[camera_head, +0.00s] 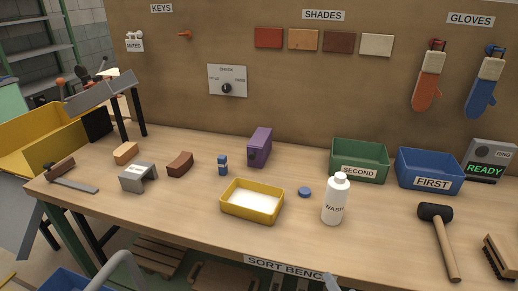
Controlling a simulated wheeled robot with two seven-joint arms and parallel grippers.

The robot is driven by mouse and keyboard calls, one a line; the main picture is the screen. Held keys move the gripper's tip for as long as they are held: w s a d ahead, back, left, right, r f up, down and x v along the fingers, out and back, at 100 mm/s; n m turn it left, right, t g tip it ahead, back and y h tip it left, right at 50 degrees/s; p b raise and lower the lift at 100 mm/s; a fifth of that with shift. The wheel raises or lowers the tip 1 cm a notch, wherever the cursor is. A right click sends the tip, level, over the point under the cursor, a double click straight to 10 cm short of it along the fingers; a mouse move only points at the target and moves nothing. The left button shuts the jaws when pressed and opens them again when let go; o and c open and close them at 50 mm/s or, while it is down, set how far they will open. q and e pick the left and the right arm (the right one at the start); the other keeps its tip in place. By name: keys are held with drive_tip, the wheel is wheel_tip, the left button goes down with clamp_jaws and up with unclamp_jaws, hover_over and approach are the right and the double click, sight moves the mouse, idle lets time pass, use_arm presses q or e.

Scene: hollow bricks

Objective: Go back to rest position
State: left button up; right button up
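Neither of my grippers shows in the head view. Grey rounded parts cut by the bottom edge may be my arm links; I cannot be sure. On the wooden sort bench (300,240) stand a tan brick (126,153), a red-brown curved brick (180,165) and an upright purple block (259,147). A grey arched block with a label (138,177) sits at the left. A yellow tray (252,214) with a white inside lies at the front, beside a blue cap (305,192) and a white WASH bottle (335,199).
A green SECOND bin (359,148), a blue FIRST bin (430,157) and a READY device (490,160) stand at the back right. A mallet (436,213) and brush (498,257) lie at the right. A trowel-like tool (75,185) lies left, near a yellow chute (45,135).

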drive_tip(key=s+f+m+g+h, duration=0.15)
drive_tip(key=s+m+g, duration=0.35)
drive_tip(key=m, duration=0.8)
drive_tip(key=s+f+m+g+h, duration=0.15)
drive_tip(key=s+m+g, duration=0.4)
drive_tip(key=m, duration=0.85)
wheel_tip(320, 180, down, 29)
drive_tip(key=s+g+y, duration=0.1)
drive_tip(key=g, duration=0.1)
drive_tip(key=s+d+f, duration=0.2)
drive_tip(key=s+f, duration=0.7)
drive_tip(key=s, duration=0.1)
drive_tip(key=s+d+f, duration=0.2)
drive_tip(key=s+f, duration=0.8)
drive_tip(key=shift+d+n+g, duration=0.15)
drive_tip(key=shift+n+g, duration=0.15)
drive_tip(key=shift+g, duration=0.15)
